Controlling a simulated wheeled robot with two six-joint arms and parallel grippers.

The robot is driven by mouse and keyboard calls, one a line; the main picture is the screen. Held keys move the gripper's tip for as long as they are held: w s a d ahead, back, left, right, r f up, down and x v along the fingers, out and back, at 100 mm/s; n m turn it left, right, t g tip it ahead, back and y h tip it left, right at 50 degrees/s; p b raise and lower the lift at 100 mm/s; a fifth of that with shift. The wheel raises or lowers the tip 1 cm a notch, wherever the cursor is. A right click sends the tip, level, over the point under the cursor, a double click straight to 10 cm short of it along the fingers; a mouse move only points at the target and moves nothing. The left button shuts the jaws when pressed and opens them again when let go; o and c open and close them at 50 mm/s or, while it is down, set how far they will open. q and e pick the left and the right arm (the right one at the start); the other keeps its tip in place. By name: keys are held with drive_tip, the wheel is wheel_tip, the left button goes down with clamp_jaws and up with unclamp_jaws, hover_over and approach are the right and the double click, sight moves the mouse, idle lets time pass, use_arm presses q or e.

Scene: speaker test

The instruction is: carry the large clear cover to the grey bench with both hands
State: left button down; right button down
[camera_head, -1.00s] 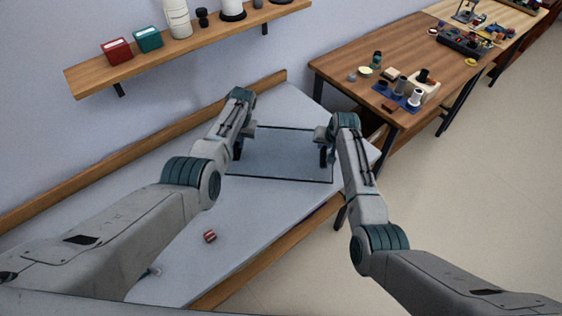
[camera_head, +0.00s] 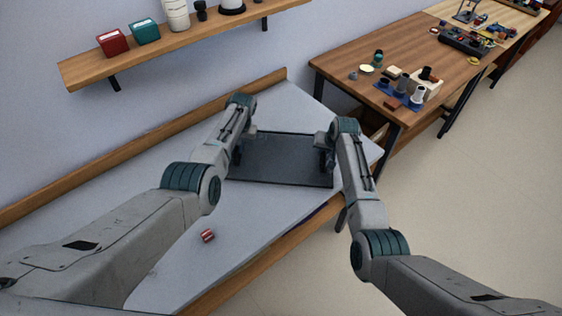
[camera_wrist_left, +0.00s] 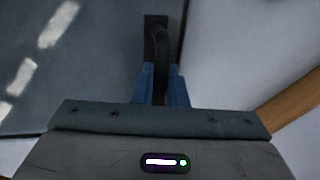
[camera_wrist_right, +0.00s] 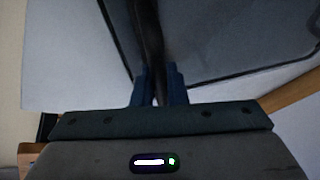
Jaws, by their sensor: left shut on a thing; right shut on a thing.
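The large clear cover (camera_head: 285,158) is a flat, see-through sheet with a dark rim, looking dark grey in the head view. It lies over the far right part of the grey bench (camera_head: 165,255); I cannot tell whether it touches the top. My left gripper (camera_head: 237,152) is shut on a dark handle at the cover's left side, also seen in the left wrist view (camera_wrist_left: 158,75). My right gripper (camera_head: 325,160) is shut on the handle at its right side, as in the right wrist view (camera_wrist_right: 155,75). Pale reflections show on the cover (camera_wrist_left: 85,70).
A small red striped object (camera_head: 208,236) lies on the bench nearer me. A wooden strip (camera_head: 150,142) runs along the bench's wall side. A wall shelf (camera_head: 180,45) holds boxes and jars. A wooden table (camera_head: 355,70) with several small parts stands at the right.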

use_arm(q)
drive_tip(key=shift+f, duration=0.4)
use_arm(e)
drive_tip(key=shift+f, duration=0.4)
use_arm(q)
drive_tip(key=c, duration=1.5)
unclamp_jaws()
use_arm(e)
drive_tip(key=c, duration=1.5)
unclamp_jaws()
use_arm(q)
drive_tip(key=shift+o, duration=0.2)
use_arm(e)
drive_tip(key=shift+o, duration=0.2)
drive_tip(key=shift+r, duration=0.1)
use_arm(q)
drive_tip(key=shift+r, duration=0.1)
drive_tip(key=shift+r, duration=0.2)
wheel_tip(320, 180, up, 11)
drive_tip(key=d, duration=0.2)
drive_tip(key=shift+s+d+r, duration=0.15)
use_arm(e)
drive_tip(key=v, duration=1.2)
